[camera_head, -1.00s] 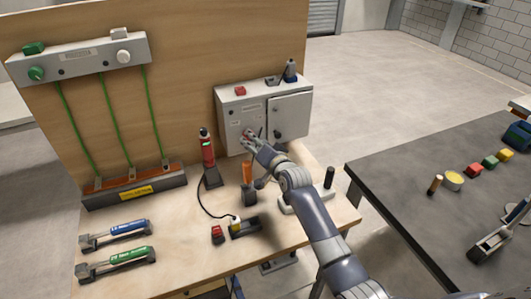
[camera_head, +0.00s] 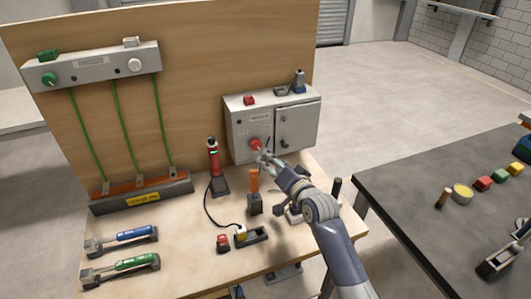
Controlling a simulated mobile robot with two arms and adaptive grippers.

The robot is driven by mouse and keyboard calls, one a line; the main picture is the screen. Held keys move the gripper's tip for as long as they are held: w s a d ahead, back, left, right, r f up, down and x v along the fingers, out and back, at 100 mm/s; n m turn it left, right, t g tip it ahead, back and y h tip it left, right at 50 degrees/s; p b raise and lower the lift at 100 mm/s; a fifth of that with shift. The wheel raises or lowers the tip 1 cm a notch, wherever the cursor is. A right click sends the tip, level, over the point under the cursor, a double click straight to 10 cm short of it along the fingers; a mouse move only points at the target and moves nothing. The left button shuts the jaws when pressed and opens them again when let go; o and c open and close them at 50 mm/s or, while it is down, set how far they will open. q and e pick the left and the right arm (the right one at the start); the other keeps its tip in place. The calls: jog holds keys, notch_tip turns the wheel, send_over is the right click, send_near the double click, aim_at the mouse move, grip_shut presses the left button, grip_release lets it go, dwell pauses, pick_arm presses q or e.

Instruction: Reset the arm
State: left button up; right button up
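My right arm comes in from the bottom right. Its gripper (camera_head: 264,158) is over the back of the wooden workbench (camera_head: 190,225), just in front of and below the red knob (camera_head: 255,144) on the grey control box (camera_head: 246,116). The fingertips look close to the knob, but I cannot tell whether they touch it. The fingers are small and partly overlapped, so open or shut is unclear. I see nothing held. My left gripper is out of view.
A red cylindrical tool (camera_head: 213,158) and an orange-handled tool (camera_head: 254,180) stand upright near the gripper. A black cable runs to a plug block (camera_head: 250,237). Blue (camera_head: 131,233) and green (camera_head: 136,263) tools lie at left. A dark table (camera_head: 410,200) stands at right.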

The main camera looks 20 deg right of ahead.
jog(key=s+a+f+n+g, duration=0.2)
jog(key=s+f+n+g, duration=0.1)
jog(key=s+f, duration=0.4)
jog(key=s+a+f+n+g, duration=0.1)
jog(key=s+f+n+g, duration=0.2)
jog(key=s, duration=0.6)
jog(key=s+f+n+g+h, duration=0.1)
jog(key=s+f+n+g, duration=0.15)
jog(key=s, duration=0.95)
jog(key=s+f+n+g, duration=0.2)
jog(key=s+f+g, duration=0.15)
jog(key=s, duration=0.85)
notch_tip(320, 180, down, 29)
jog(key=s+g+b, duration=0.2)
jog(key=b, duration=0.1)
jog(key=s+d+f+b, duration=0.2)
jog(key=s+d+f, duration=0.1)
jog(key=s+f, duration=1.3)
jog(key=shift+f+g+h, duration=0.3)
jog(key=shift+f+g, duration=0.1)
jog(key=shift+f, duration=0.2)
